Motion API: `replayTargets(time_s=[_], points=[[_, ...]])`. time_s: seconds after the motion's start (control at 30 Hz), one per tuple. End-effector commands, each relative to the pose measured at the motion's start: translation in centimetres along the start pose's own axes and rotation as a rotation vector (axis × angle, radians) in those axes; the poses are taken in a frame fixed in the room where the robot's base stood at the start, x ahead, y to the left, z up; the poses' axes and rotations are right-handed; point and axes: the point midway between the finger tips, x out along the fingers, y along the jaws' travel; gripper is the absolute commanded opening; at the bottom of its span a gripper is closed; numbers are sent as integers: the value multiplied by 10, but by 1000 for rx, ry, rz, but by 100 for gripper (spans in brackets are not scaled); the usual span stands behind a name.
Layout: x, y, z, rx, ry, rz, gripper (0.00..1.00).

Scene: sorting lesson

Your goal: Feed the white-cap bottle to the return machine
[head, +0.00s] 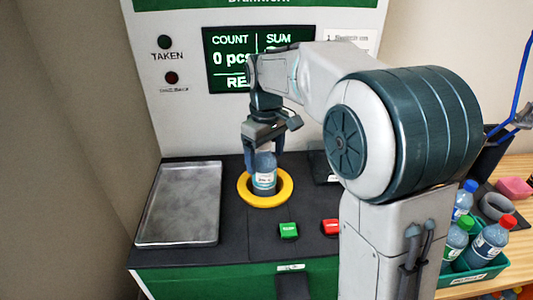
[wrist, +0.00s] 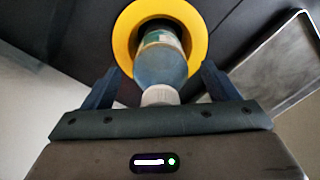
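The white-cap bottle (head: 264,172), with a blue-grey body and a pale label, stands upright in the yellow ring (head: 244,195) of the return machine (head: 180,120). Its lower end is inside the ring. In the wrist view the bottle (wrist: 160,65) shows its white cap toward my gripper (wrist: 160,74). The fingers are spread on either side of it, with gaps visible. In the head view my gripper (head: 264,146) is right above the bottle and hides its cap.
A metal tray (head: 180,205) lies left of the ring. A green button (head: 288,230) and a red button (head: 330,226) sit in front. A green crate (head: 480,272) with several bottles stands at right. The display (head: 232,60) reads 0 pcs, partly hidden by my arm.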

Motion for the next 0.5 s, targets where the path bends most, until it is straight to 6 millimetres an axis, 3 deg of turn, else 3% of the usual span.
replayTargets(time_s=[0.27,0.5], points=[[-4,0,0,0,1,1,81],[-44,0,-1,0,4,2,81]])
